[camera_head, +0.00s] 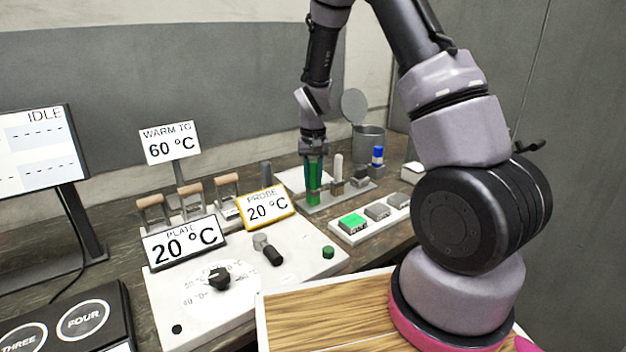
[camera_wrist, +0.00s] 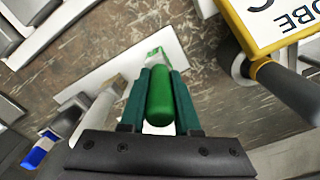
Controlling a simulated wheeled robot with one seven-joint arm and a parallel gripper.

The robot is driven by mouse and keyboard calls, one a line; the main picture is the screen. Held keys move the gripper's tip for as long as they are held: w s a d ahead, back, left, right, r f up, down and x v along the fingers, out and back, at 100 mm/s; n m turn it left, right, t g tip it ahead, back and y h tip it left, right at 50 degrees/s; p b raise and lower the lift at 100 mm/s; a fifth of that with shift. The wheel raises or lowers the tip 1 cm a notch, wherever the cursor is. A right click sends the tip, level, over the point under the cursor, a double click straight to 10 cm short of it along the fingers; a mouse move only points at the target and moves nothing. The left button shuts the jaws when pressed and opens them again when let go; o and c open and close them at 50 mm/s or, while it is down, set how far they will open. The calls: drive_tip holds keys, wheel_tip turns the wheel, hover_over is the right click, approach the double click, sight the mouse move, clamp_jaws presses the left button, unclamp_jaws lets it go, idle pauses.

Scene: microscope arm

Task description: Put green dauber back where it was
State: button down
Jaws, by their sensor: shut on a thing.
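My gripper (camera_head: 313,172) is shut on the green dauber (camera_wrist: 160,95), which stands roughly upright between its teal fingers. In the head view the dauber's lower end overlaps the left end of the grey holder (camera_head: 364,190); I cannot tell whether it touches it. A pale-topped dauber (camera_head: 337,166) and a blue-topped dauber (camera_head: 377,155) stand in the holder to the right. The blue top also shows at the lower left of the wrist view (camera_wrist: 38,150).
A white tray (camera_head: 340,238) with green and grey pads lies in front of the holder. The hot-plate box with its dial (camera_head: 218,278) and the yellow-framed PROBE sign (camera_head: 267,207) stand to the left. A grey lidded can (camera_head: 369,142) stands behind.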

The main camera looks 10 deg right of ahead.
drive_tip(key=shift+f, duration=0.1)
drive_tip(key=c, duration=0.6)
unclamp_jaws()
drive_tip(key=shift+c, duration=0.2)
wheel_tip(320, 180, up, 12)
drive_tip(key=shift+r, duration=0.1)
drive_tip(key=s+d+r+m+t+y, duration=0.1)
drive_tip(key=s+d+r+t, duration=0.2)
drive_tip(key=s+r, duration=0.7)
drive_tip(key=s+d+r+t+y, duration=0.1)
drive_tip(key=s+r+t, duration=0.3)
drive_tip(key=s+r, duration=0.7)
drive_tip(key=s+d, duration=0.1)
drive_tip(key=s, duration=0.2)
drive_tip(key=shift+s+d+r+m, duration=0.15)
drive_tip(key=shift+d+r+m, duration=0.05)
drive_tip(key=shift+d+m, duration=0.2)
